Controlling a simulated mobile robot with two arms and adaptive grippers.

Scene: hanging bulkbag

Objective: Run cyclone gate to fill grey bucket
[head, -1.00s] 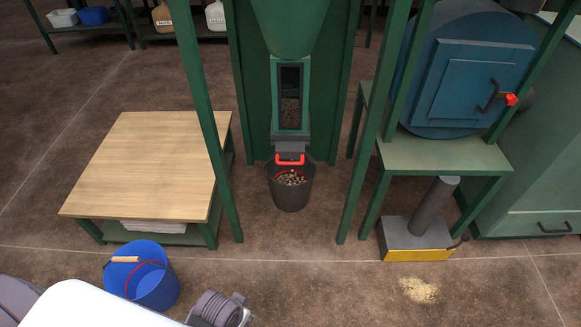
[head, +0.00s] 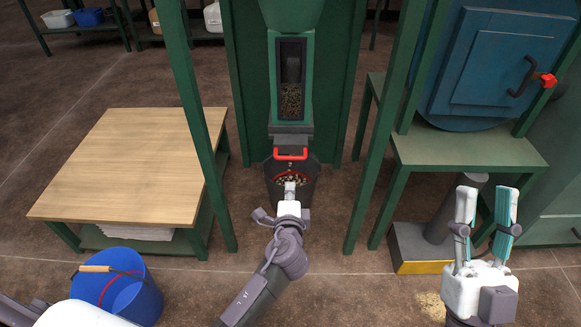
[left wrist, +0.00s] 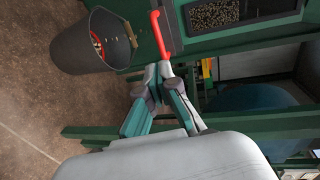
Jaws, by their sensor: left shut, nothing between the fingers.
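The cyclone gate's red handle (head: 291,154) sits under the green cyclone outlet, below a window with brown pellets (head: 291,100). The grey bucket (head: 274,184) stands on the floor beneath, with pellets and a red line inside. My left gripper (head: 290,187) is shut and empty, in front of the gate and over the bucket in the head view. In the left wrist view, its fingertips (left wrist: 164,70) appear close to the end of the red handle (left wrist: 160,36); contact is unclear. The bucket (left wrist: 78,48) is beside them. My right gripper (head: 487,195) is open and empty at right.
A blue bucket (head: 118,296) stands at lower left, by a wooden-topped table (head: 125,165). Green posts flank the cyclone. At right are a blue round-bodied machine (head: 490,80) on a green stand and a grey-yellow floor unit (head: 408,245).

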